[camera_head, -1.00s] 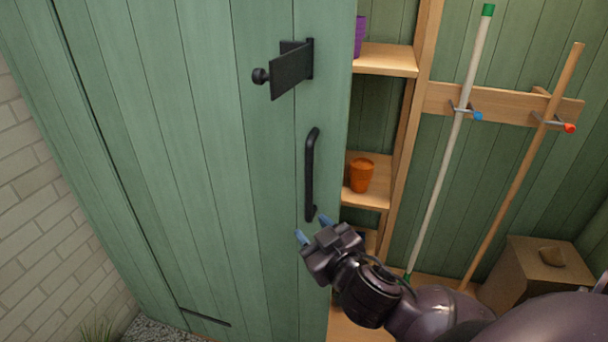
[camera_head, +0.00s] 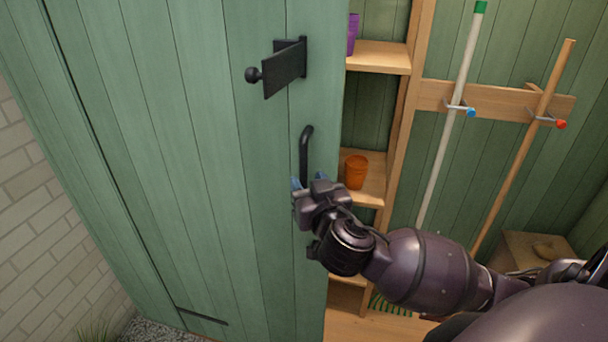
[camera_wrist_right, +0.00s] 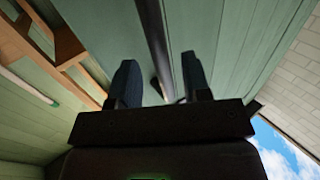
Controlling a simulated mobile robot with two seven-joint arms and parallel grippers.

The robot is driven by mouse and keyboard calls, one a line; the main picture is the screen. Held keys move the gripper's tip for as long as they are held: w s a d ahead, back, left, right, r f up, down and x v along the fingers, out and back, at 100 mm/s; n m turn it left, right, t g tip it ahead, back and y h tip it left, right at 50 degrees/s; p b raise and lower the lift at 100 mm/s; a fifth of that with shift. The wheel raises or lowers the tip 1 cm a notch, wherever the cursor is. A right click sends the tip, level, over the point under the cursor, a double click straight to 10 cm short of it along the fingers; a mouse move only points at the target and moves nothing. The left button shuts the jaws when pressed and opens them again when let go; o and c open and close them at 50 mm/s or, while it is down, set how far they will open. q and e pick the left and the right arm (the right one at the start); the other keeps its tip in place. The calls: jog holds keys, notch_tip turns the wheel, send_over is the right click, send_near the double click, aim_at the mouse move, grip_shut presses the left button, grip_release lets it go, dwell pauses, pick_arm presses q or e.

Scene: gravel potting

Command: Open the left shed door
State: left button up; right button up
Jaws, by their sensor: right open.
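A black bar handle (camera_head: 305,150) is fixed upright near that edge. A black latch (camera_head: 286,70) with a round knob sits above it. My right gripper (camera_head: 309,184) is at the lower part of the handle, which it partly hides. In the right wrist view the handle (camera_wrist_right: 154,40) runs between the two blue-tipped fingers (camera_wrist_right: 160,82), with gaps on both sides; the fingers are open. My left gripper is not in view.
Inside the shed, shelves hold an orange pot (camera_head: 355,171) and a purple cup (camera_head: 352,34). A white-handled tool (camera_head: 450,130) and a wooden-handled tool (camera_head: 522,150) hang on a rack (camera_head: 490,98). A brick wall (camera_head: 45,215) stands left of the door.

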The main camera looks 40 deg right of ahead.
aim_at(305, 179)
jog(key=shift+x, duration=1.55)
grip_shut()
